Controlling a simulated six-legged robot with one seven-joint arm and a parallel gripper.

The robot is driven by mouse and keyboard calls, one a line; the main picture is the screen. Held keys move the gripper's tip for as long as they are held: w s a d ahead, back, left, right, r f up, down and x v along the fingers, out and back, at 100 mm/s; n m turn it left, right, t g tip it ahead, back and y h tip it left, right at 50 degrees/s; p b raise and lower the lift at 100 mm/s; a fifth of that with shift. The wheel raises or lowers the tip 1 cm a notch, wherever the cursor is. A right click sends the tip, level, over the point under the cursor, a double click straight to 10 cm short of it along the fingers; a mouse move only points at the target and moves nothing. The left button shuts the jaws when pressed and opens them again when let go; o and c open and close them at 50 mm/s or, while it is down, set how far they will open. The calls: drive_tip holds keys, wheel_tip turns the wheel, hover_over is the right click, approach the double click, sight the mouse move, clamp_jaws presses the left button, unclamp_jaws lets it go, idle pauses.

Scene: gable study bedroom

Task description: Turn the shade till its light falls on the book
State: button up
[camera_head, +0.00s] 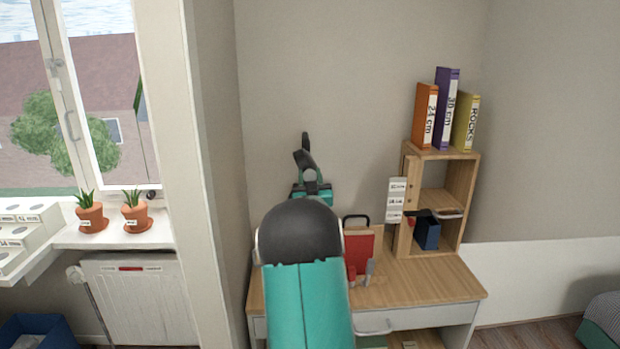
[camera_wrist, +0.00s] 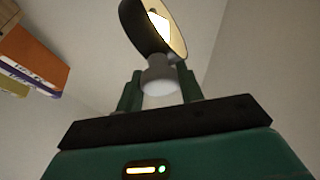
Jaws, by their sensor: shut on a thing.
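The lamp shade (camera_wrist: 140,22) is a dark round shade with a bright lit inside, seen at the top of the wrist view. Its open side faces to the right there. Below it a pale grey neck (camera_wrist: 160,75) stands between the two green fingers of my gripper (camera_wrist: 160,92), which is shut on it. In the head view my gripper (camera_head: 310,182) is in front of the wall above the desk, with a dark shape (camera_head: 304,158), seemingly the shade, over it.
The wooden desk (camera_head: 430,280) carries a wooden shelf box (camera_head: 458,195) at the right, with orange, purple and yellow labelled binders (camera_head: 446,110) on top. Potted plants (camera_head: 135,213) stand on the windowsill at the left. My arm hides the desk's left part.

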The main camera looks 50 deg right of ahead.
drive_tip(key=n+t+y, duration=0.1)
drive_tip(key=n, duration=0.2)
drive_tip(key=n+t+y, duration=0.1)
drive_tip(key=n+y, duration=0.1)
drive_tip(key=n, duration=0.2)
drive_tip(key=o, duration=1)
drive_tip(key=shift+s, duration=0.1)
drive_tip(key=v, duration=1.4)
drive_tip(key=shift+d, duration=0.1)
